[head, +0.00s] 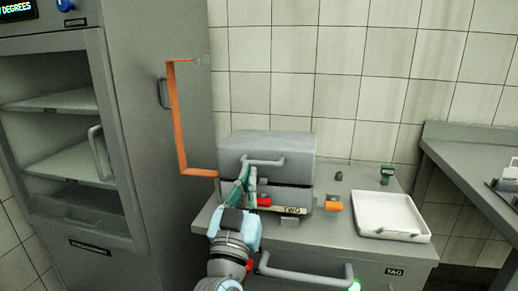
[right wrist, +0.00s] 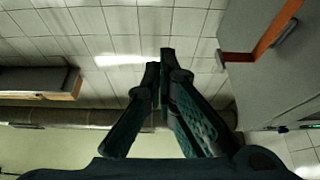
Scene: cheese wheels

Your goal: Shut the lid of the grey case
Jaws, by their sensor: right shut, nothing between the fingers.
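The grey case (head: 298,198) stands on the grey cabinet top, with a label on its front. Its lid (head: 292,160) lies over the base, with a bar handle (head: 263,161) on its front. A dark seam shows between lid and base; I cannot tell if the lid is fully closed. My right gripper (head: 247,172) is in front of the case's left part, fingers pointing up, shut and empty. It hides part of the case front; contact is unclear. In the right wrist view the shut fingers (right wrist: 163,62) show against floor or wall tiles. My left gripper is not in view.
A white tray (head: 392,232) lies on the right of the cabinet top (head: 318,232). An orange piece (head: 333,206) and a small dark knob (head: 339,176) are beside the case. An orange frame (head: 177,120) rises at left, near a tall grey cabinet (head: 160,40).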

